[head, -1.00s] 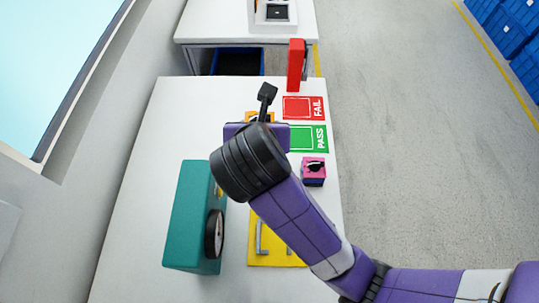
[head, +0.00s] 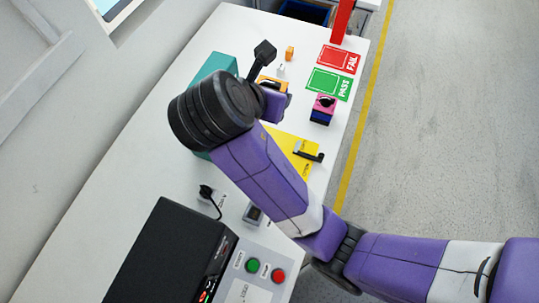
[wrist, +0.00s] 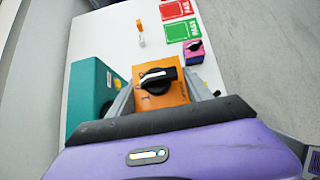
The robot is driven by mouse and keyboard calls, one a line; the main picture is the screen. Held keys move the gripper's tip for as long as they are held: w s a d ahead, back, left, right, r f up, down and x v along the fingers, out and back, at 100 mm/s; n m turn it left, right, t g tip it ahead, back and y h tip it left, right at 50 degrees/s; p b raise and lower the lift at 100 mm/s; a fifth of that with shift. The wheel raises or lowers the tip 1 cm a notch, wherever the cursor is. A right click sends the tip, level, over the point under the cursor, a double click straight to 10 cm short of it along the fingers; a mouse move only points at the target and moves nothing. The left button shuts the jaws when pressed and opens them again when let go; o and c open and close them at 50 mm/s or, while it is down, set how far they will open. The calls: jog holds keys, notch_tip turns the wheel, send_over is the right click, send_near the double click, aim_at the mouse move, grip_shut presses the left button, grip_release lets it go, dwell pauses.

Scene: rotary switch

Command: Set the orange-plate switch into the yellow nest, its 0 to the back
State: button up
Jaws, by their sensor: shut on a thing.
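My gripper (wrist: 163,98) is shut on the orange-plate switch (wrist: 170,95), which sits between its two grey fingers. In the head view only a sliver of the orange plate (head: 272,81) shows beyond my dark wrist, above the table. The yellow nest (head: 290,143) is a yellow plate on the table, with a dark bracket on its right side. My forearm hides part of it. It is not seen in the wrist view.
A teal box (head: 218,68) stands left of my wrist. A pink-plate switch (head: 323,104) stands near the right edge, by the green PASS mat (head: 329,84) and red FAIL mat (head: 340,60). A black box (head: 165,255) and a panel with green and red buttons (head: 252,265) are in front.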

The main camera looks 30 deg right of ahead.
jog(key=shift+f+b, duration=2.8)
jog(key=shift+f, duration=7.2)
jog(key=o, duration=1.6)
jog(key=shift+s+f, duration=0.1)
jog(key=shift+f, duration=0.05)
